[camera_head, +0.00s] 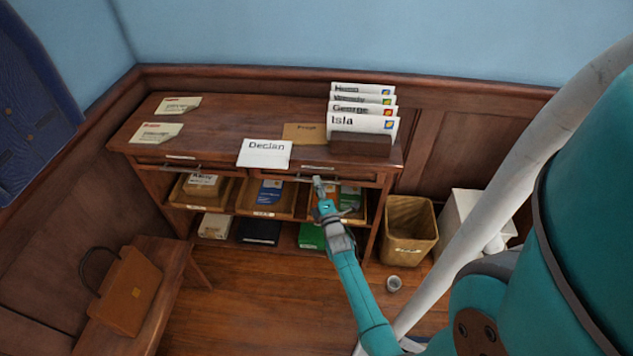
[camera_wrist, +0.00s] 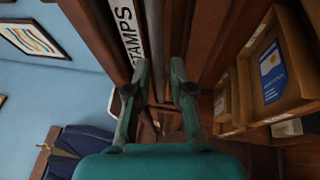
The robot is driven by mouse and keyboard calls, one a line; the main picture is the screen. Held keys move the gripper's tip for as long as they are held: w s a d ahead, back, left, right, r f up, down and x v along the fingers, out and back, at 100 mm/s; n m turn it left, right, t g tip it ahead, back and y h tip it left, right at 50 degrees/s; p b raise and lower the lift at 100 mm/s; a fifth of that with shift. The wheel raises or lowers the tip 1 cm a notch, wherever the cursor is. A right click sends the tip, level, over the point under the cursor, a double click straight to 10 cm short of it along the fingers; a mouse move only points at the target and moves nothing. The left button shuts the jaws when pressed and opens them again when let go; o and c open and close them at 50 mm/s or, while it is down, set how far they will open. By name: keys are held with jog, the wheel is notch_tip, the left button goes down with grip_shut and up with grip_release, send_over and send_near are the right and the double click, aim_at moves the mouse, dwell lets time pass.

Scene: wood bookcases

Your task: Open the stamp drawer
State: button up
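The stamp drawer is under the right half of the wooden desk top; its front shows in the wrist view with a white STAMPS label (camera_wrist: 130,32). The drawer looks shut. Its long metal handle (camera_head: 298,178) runs along the front below the label. In the wrist view the handle (camera_wrist: 155,45) appears as a grey bar beside the label, in line with the gap between my fingers. My gripper (camera_head: 319,186) is at the right part of this drawer front. In the wrist view my gripper (camera_wrist: 159,75) is open, its fingers apart; contact with the handle cannot be told.
A left drawer with its own handle (camera_head: 180,168) sits beside it. Open trays (camera_head: 265,198) with packets lie below. A Declan card (camera_head: 265,153) overhangs the desk edge. A bin (camera_head: 408,230) stands right; a bench with a bag (camera_head: 125,290) stands left. Floor between is mostly clear.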

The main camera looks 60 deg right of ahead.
jog(key=shift+x, duration=0.75)
grip_shut()
